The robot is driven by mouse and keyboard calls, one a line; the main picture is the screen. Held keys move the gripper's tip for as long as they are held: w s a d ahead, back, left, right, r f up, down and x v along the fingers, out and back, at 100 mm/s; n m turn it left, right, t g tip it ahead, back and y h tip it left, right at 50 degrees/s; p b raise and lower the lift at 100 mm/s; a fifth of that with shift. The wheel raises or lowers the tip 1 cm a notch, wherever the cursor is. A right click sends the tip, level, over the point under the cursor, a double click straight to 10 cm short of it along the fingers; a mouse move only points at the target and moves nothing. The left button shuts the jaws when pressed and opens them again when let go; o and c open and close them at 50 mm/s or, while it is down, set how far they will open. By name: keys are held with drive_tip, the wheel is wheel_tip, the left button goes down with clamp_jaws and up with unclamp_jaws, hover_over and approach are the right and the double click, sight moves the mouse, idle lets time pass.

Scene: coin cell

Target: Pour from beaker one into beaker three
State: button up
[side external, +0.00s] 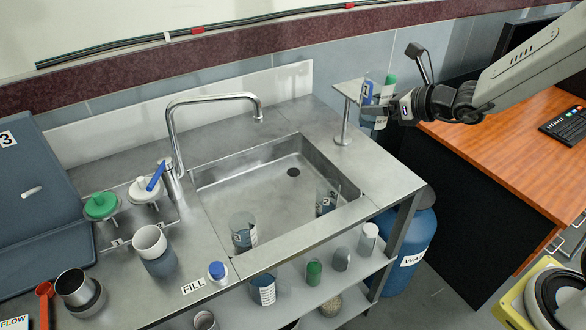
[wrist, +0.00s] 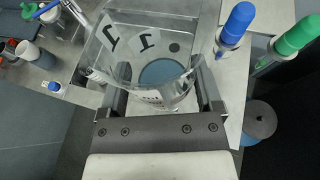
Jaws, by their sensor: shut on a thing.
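My gripper (wrist: 164,88) is shut on a clear glass beaker (wrist: 148,42) with a "1" label and grey-blue liquid at its bottom. In the side view my gripper (side external: 388,110) is at the small raised stand right of the sink; the held beaker is mostly hidden there, and I cannot tell whether it is clear of the stand. Two other clear beakers stand in the sink: one front left (side external: 243,231) with dark contents, one at the right (side external: 326,201). The right one's label looks like a 2; I cannot read the front-left one surely.
A blue-capped tube (wrist: 236,24) and a green-capped tube (wrist: 297,36) are close beside the held beaker. The raised stand (side external: 343,125) is right of the sink. A tall faucet (side external: 168,120) arches over the sink (side external: 262,192). The basin's middle is clear.

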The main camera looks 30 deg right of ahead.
drive_tip(key=w+a+f+n+g+y, duration=0.1)
drive_tip(key=w+a+f+n+y, duration=0.15)
drive_tip(key=a, duration=0.55)
drive_tip(key=n+g+y, duration=0.4)
hover_over(244, 235)
drive_tip(key=s+d, duration=0.2)
drive_tip(key=d, duration=0.3)
wheel_tip(244, 235, down, 10)
drive_tip(key=s+a+f, duration=0.1)
drive_tip(key=a+f, duration=0.1)
drive_tip(key=a, duration=0.1)
drive_tip(key=s+a+f+n+g, duration=0.1)
drive_tip(key=a, duration=0.2)
drive_tip(key=s+a+f+n+y, duration=0.1)
drive_tip(key=a+f, duration=0.1)
drive_tip(key=shift+s+a+f+g, duration=0.3)
drive_tip(key=shift+a+f, duration=0.05)
drive_tip(key=shift+a, duration=0.05)
drive_tip(key=shift+y, duration=0.25)
drive_tip(key=shift+w+d+f+m+g+y, duration=0.35)
drive_tip(key=shift+w+d+m+g+y, duration=0.15)
drive_tip(key=shift+m, duration=0.6)
drive_tip(key=shift+w+d+f+m+g+y, duration=0.35)
drive_tip(key=shift+w+m+y, duration=0.3)
drive_tip(key=shift+m, duration=0.4)
drive_tip(key=shift+w+d+f+m+g+y, duration=0.35)
drive_tip(key=shift+w+f+m+g+y, duration=0.15)
drive_tip(key=shift+m, duration=0.6)
